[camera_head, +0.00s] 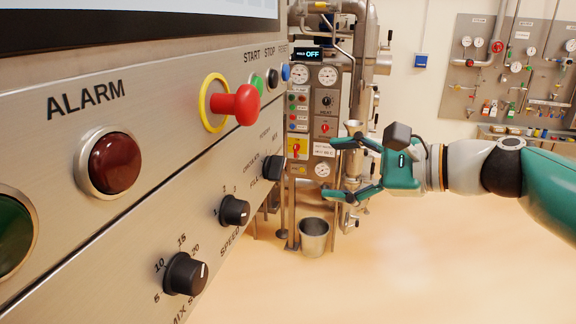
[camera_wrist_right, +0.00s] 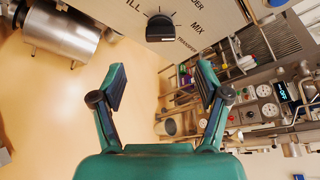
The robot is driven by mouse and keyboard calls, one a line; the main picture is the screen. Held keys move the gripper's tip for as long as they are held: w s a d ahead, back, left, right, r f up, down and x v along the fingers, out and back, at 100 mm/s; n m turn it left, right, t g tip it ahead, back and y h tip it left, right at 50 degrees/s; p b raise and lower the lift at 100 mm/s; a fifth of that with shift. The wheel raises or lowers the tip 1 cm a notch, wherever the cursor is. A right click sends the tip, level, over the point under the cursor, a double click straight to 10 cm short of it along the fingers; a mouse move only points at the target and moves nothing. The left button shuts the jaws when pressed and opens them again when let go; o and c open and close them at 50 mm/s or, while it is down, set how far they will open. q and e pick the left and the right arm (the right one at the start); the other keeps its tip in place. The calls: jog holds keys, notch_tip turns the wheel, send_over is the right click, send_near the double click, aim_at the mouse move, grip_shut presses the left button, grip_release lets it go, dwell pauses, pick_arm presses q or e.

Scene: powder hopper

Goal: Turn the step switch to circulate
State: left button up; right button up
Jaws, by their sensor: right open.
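The step switch (camera_head: 272,168) is a black knob on the steel panel, at the panel's far lower right in the head view. It shows again at the top middle of the right wrist view (camera_wrist_right: 160,28), with partly visible labels such as MIX around it. I cannot tell which label it points to. My right gripper (camera_head: 332,168) is open and empty, to the right of the knob and apart from it. In the right wrist view its two fingers (camera_wrist_right: 162,82) are spread below the knob. My left gripper is not in view.
The panel also carries a red emergency button (camera_head: 240,104), a red alarm lamp (camera_head: 115,163), a speed knob (camera_head: 234,210) and another knob (camera_head: 185,273). A gauge cabinet (camera_head: 312,120) and a metal bucket (camera_head: 314,237) stand behind. Open floor lies at the lower right.

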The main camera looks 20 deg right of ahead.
aim_at(283, 170)
jog(key=p+x, duration=0.1)
jog(key=x, duration=0.9)
jog(key=shift+w+f, duration=0.1)
